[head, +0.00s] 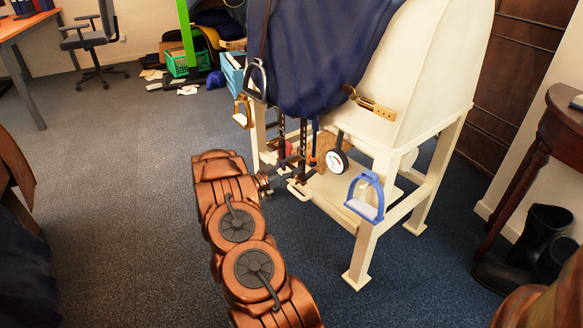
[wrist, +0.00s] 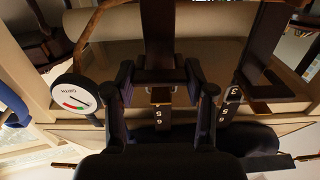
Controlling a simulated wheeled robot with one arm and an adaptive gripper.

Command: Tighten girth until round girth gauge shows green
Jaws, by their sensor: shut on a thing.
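The round girth gauge (head: 335,162) hangs below the saddle beside the stand. In the wrist view the gauge (wrist: 76,96) shows at left with a white face and a red and green band; its needle is too small to read surely. My gripper (head: 291,168) is under the saddle among the straps, to the left of the gauge. In the wrist view my gripper (wrist: 163,95) is shut on a dark girth strap (wrist: 158,35), whose lower end has a brown numbered piece. A second numbered strap (wrist: 230,103) hangs to the right, outside the fingers.
A dark blue cloth (head: 325,55) covers part of the cream stand (head: 435,60). Black boots (head: 530,245) stand right. The carpet at left is clear.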

